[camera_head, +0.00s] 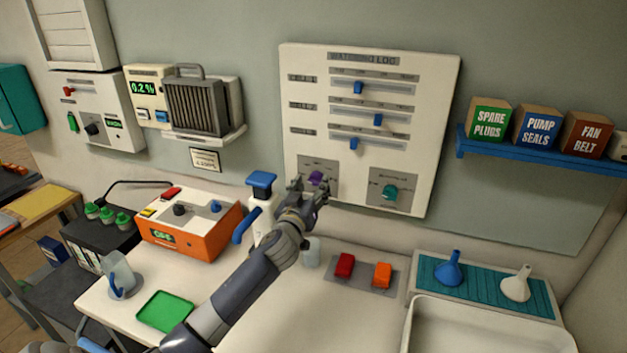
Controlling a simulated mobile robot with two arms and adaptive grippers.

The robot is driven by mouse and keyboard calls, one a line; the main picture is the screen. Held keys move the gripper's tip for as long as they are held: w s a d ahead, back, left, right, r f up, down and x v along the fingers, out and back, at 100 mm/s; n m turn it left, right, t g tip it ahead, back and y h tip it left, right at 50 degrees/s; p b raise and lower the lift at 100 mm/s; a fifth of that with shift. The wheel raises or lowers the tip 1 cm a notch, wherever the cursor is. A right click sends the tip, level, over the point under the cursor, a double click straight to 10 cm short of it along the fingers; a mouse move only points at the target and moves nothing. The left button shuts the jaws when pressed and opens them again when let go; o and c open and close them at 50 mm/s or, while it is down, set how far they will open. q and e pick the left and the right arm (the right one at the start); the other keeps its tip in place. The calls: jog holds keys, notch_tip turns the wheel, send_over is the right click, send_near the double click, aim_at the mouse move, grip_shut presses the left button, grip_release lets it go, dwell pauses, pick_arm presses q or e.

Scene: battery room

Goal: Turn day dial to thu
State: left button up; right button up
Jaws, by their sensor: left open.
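The white board (438,110) on the wall, headed "WATERING LOG", has a purple dial (316,178) at lower left and a teal dial (390,192) at lower right, each on a grey plate. The lettering around the dials is too small to read, so I cannot tell which is the day dial or its setting. My left gripper (308,187) is open in front of the purple dial, with its fingers partly covering the dial and its plate. I cannot tell whether they touch it. My right gripper is out of view.
Three blue sliders, one of them the top slider (358,88), sit above the dials. A white bottle with a blue top (262,180) stands left of the gripper. Below are a red block (345,265) and an orange block (382,275). A blue shelf (540,154) is at right.

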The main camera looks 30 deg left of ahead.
pick_arm(q)
jog(key=shift+w+a+r, duration=0.15)
jog(key=shift+w+a, duration=0.05)
jog(key=shift+w, duration=0.7)
jog(key=shift+w+a, duration=0.1)
jog(key=c, duration=1.1)
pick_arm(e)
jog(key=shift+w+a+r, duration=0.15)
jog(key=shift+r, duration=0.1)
